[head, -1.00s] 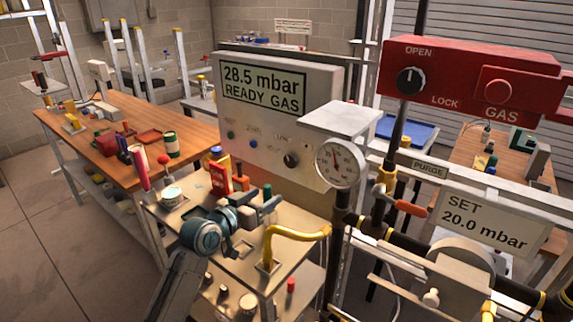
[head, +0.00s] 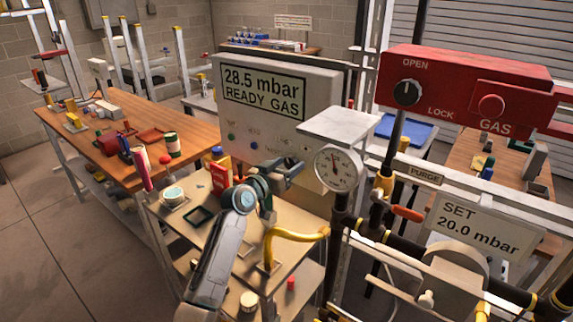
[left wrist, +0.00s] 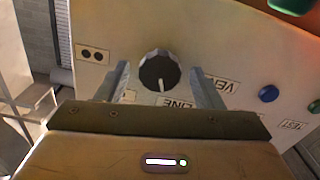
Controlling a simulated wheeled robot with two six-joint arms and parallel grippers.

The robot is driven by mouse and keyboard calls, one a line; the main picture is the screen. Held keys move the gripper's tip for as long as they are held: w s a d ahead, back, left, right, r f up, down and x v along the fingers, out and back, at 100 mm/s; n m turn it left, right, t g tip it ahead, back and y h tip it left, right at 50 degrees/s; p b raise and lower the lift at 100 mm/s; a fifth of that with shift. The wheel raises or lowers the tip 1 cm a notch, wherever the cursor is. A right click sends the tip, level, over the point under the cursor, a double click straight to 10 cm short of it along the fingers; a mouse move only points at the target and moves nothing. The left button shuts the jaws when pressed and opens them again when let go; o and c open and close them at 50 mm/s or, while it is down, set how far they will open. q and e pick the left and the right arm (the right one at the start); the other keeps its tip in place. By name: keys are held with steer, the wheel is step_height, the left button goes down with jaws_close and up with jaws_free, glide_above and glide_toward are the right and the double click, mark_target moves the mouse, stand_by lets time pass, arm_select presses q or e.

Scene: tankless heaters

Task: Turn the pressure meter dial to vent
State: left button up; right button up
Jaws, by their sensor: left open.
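The pressure meter (head: 318,112) is a pale box whose screen reads 28.5 mbar, READY GAS. Its dark round dial (left wrist: 160,70) has a white mark pointing down toward the LINE label (left wrist: 178,104) in the left wrist view. The VENT label (left wrist: 222,85) is to the right of the dial. My left gripper (head: 296,168) is in front of the meter's lower face and hides the dial in the head view. In the left wrist view its open fingers (left wrist: 159,76) stand on either side of the dial, apart from it. My right gripper is not in view.
A round gauge (head: 339,168) stands close to the right of my left gripper. A yellow bent pipe (head: 297,236) is below it. A red gas box (head: 462,88) is at the right. A blue button (left wrist: 268,93) sits beyond the VENT label.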

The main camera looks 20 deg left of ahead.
arm_select(q)
steer(key=shift+c, duration=0.2)
steer(key=c, duration=0.9)
steer(key=shift+c, duration=0.2)
steer(key=shift+n, duration=0.3)
steer(key=n+p, duration=0.2)
steer(key=n, duration=0.3)
steer(key=shift+n+p, duration=0.8)
steer(key=shift+n, duration=0.8)
steer(key=shift+f, duration=0.1)
